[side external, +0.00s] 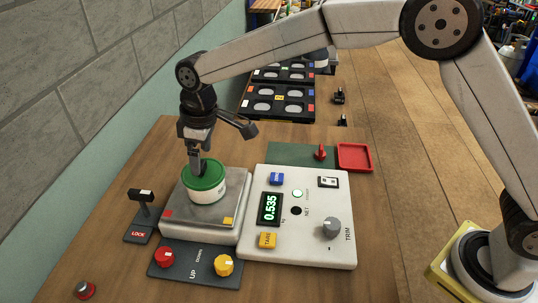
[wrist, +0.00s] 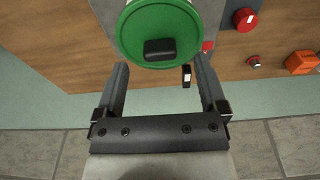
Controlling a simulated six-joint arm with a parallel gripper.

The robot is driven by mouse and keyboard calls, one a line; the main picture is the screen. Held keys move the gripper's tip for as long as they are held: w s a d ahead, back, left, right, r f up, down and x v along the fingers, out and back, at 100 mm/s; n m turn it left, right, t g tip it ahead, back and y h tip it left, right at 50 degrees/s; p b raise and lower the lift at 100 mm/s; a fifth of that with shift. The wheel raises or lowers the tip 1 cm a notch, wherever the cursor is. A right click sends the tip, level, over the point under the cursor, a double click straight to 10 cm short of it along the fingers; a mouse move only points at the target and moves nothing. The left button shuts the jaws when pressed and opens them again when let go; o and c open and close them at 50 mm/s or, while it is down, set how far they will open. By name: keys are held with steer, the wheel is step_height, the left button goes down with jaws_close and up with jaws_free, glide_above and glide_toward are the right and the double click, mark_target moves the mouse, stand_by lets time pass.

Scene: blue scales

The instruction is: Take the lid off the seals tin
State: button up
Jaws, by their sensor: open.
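The seals tin (side external: 206,192) is a white round tin with a green lid (side external: 207,174). It stands on the grey metal pan (side external: 172,222) of the scale. The green lid is on the tin, and its black knob (wrist: 160,48) shows in the wrist view (wrist: 178,15). My gripper (side external: 198,165) is above the tin, with its fingers close to the lid in the side external view. In the wrist view my gripper (wrist: 160,75) is open, its two fingers apart with the lid's near edge and knob between and beyond their tips. Contact with the knob cannot be told.
The white scale console (side external: 300,245) with a display reading 0.535 stands right of the pan. A lock lever (side external: 143,200) is left of it. Red (side external: 164,257) and yellow (side external: 224,265) knobs sit in front. A red tray (side external: 355,157) lies behind right.

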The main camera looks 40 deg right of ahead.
steer(key=shift+w+a+f, duration=0.1)
steer(key=shift+f, duration=1.05)
jaws_close()
